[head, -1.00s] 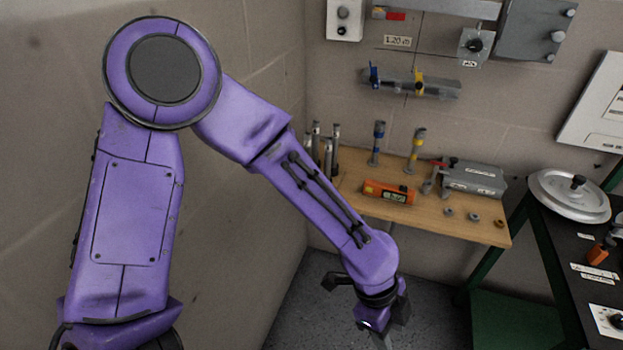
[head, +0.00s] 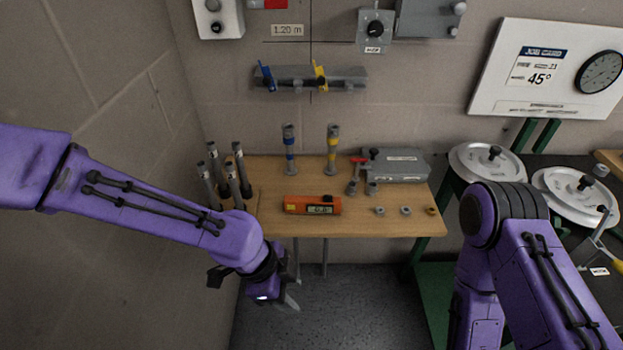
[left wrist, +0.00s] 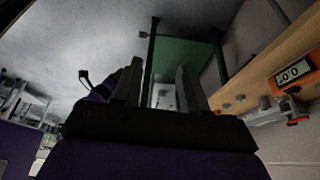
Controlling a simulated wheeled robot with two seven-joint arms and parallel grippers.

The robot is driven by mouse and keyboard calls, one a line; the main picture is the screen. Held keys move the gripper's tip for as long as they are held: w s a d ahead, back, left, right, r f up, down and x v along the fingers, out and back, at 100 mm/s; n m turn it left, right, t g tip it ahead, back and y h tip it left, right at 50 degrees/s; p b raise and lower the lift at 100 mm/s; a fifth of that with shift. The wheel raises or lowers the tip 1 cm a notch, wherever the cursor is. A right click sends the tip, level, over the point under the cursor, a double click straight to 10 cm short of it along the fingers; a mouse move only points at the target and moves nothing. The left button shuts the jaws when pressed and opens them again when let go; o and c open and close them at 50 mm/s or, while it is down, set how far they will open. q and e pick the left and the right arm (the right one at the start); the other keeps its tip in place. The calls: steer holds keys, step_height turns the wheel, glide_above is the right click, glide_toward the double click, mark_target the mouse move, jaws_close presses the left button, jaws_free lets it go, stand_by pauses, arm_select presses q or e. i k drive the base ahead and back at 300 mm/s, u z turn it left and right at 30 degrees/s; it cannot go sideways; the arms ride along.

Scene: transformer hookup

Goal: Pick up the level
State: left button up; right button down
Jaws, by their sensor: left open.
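The level (head: 312,206) is an orange box with a small digital display, lying on the wooden shelf (head: 400,222) near its front edge. It also shows at the right edge of the left wrist view (left wrist: 293,76). My left gripper (head: 292,285) is open and empty, in front of and below the shelf edge, a little left of the level and apart from it. Its two fingers (left wrist: 158,88) are spread in the left wrist view with nothing between them. My right arm shows at the lower right of the head view, but its gripper is out of the picture.
Several grey posts (head: 228,175) stand at the shelf's left end. A dark table (head: 565,222) with round lids stands further right.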

mark_target(300, 204)
steer(key=i, duration=1.05)
